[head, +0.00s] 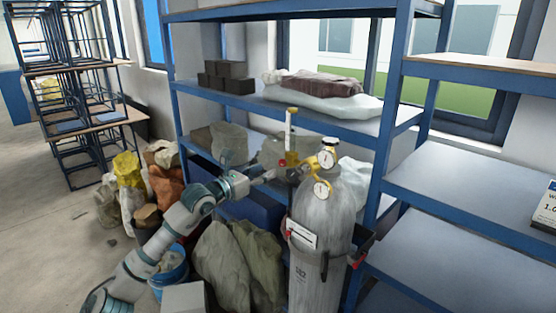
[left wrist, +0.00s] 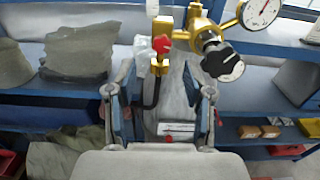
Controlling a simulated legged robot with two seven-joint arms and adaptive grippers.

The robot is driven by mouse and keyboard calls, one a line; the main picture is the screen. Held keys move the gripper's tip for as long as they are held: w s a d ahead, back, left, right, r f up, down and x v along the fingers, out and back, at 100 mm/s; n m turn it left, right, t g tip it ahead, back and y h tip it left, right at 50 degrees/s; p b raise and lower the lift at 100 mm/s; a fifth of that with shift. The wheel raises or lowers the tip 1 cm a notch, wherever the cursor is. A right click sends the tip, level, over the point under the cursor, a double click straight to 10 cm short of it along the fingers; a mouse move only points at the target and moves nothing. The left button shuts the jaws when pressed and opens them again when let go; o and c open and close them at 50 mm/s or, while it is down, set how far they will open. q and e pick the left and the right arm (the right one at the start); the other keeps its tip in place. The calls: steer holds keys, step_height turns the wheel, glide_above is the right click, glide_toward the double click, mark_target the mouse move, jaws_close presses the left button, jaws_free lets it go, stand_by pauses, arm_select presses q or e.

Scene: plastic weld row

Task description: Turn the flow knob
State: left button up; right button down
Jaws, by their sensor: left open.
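A grey gas cylinder (head: 318,235) stands upright with a brass regulator (head: 312,168) on top. A small red knob (head: 282,163) sits at the foot of the clear flow tube (head: 291,130), left of the regulator. The red knob (left wrist: 161,44) also shows in the left wrist view, with a larger black knob (left wrist: 217,58) to its right. My left gripper (head: 266,176) is close to the red knob, at its left in the head view. In the left wrist view, its fingers (left wrist: 160,97) are spread, with the red knob beyond and above the gap. My right gripper is not in view.
Two round gauges (head: 327,158) face forward on the regulator. A blue shelf rack (head: 262,105) stands behind the cylinder, with sacks (head: 325,88) and dark boxes (head: 226,77). Filled sacks (head: 238,265) and a blue bucket (head: 170,270) stand on the floor below my left arm.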

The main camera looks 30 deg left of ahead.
mark_target(281, 163)
arm_select(q)
steer(key=p+x, duration=0.1)
steer(key=x, duration=0.5)
steer(key=shift+d+r+p, duration=0.1)
steer(key=shift+d+p, duration=0.2)
steer(key=shift+p, duration=0.05)
steer(key=shift+w, duration=0.45)
steer(key=shift+a, duration=0.15)
steer(key=shift+c, duration=0.2)
steer(key=c, duration=0.4)
jaws_close()
